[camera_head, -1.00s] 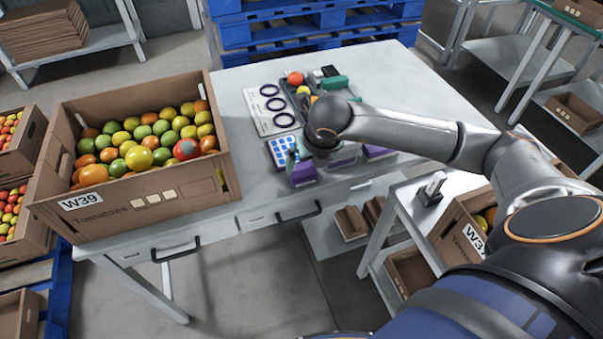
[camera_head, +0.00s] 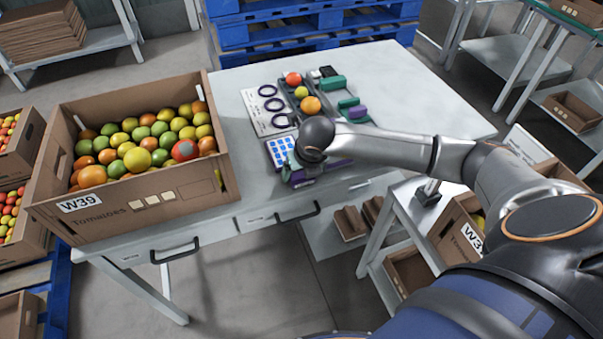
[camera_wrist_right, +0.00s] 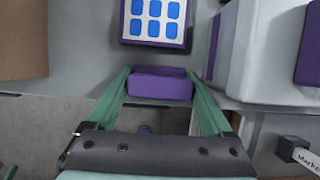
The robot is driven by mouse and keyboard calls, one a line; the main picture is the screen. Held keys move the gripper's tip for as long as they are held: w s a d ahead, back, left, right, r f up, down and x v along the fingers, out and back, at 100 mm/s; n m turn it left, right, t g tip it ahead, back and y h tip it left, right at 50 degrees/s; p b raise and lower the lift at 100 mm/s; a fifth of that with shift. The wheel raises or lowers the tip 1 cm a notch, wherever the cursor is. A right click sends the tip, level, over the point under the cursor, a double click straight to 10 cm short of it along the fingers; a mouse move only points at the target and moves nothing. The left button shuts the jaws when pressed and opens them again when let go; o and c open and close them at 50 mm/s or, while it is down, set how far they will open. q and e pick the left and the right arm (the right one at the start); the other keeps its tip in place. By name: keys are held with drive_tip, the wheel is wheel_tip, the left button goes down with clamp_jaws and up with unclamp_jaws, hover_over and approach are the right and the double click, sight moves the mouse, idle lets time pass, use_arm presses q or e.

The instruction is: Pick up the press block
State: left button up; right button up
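My right gripper (camera_head: 300,170) is low over the front edge of the white table, beside the blue-dotted pad (camera_head: 283,150). In the right wrist view, a purple block (camera_wrist_right: 160,83), which looks like the press block, lies between the tips of my two green fingers (camera_wrist_right: 160,92). The fingers are spread on either side of it; firm contact cannot be made out. In the head view my gripper mostly hides this block. The dotted pad with its purple border also shows just beyond the block in the wrist view (camera_wrist_right: 155,20). My left gripper is not in view.
A cardboard box of tomatoes (camera_head: 215,185) stands left of my gripper. Behind it are a card with dark rings (camera_head: 254,113) and a dark tray (camera_head: 290,87) with several fruits. Green pieces (camera_head: 333,82) lie farther back. The table's right side (camera_head: 430,105) is clear.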

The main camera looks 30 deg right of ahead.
drive_tip(key=c, duration=1)
drive_tip(key=shift+o, duration=0.2)
drive_tip(key=shift+r, duration=0.15)
drive_tip(key=shift+r, duration=0.6)
drive_tip(key=s+a+r, duration=0.3)
drive_tip(key=s+r, duration=0.2)
drive_tip(key=s, duration=0.1)
drive_tip(key=s+a+r, duration=0.2)
drive_tip(key=s+r, duration=0.4)
drive_tip(key=shift+s+a+r, duration=0.3)
drive_tip(key=shift+s+a, duration=0.1)
